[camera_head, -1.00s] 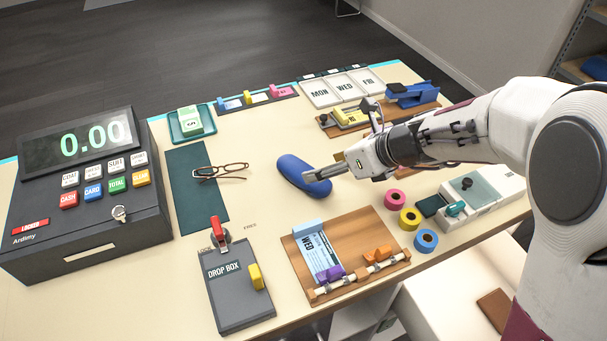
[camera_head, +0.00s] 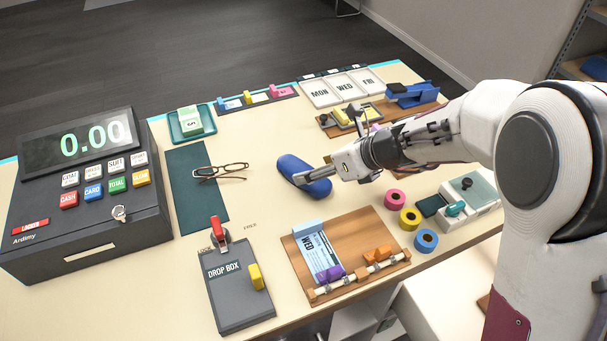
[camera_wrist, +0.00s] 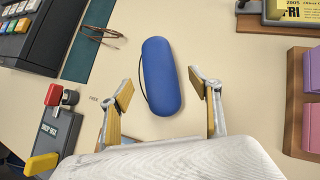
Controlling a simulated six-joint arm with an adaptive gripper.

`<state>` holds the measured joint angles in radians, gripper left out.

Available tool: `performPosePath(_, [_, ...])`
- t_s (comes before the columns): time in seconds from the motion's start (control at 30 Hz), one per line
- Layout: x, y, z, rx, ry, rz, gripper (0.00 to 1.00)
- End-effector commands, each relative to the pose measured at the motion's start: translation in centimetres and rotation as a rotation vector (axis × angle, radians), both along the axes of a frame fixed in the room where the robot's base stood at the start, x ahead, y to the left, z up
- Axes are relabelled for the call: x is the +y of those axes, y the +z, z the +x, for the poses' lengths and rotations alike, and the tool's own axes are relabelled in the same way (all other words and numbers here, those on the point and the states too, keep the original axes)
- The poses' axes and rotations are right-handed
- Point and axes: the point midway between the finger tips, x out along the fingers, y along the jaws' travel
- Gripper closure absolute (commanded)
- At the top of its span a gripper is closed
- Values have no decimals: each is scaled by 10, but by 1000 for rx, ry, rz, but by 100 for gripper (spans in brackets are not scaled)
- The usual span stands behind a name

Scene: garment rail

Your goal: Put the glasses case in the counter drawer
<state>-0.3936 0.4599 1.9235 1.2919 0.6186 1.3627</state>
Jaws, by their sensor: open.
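The blue glasses case (camera_head: 300,172) lies closed on the counter, right of the eyeglasses. In the wrist view the glasses case (camera_wrist: 161,76) lies ahead of and between my spread fingers. My gripper (camera_head: 312,180) is open and low by the case's near end. In the wrist view my gripper (camera_wrist: 164,92) has a finger on each side, with a gap to the case. I cannot tell whether a finger touches it. The counter drawer is hard to make out; a pale open space (camera_head: 425,310) below the counter's front edge may be it.
Brown eyeglasses (camera_head: 221,171) lie partly on a dark green mat (camera_head: 190,200). A cash register (camera_head: 85,200) stands at left, a drop box (camera_head: 236,290) in front. A wooden ticket board (camera_head: 365,235) and tape rolls (camera_head: 410,218) lie near the front edge.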

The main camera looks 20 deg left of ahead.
Motion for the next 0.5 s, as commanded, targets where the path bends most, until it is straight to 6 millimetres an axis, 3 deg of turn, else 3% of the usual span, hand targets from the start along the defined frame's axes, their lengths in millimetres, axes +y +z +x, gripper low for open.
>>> performPosePath(0.5, [30,-29,7,0,0,0,38])
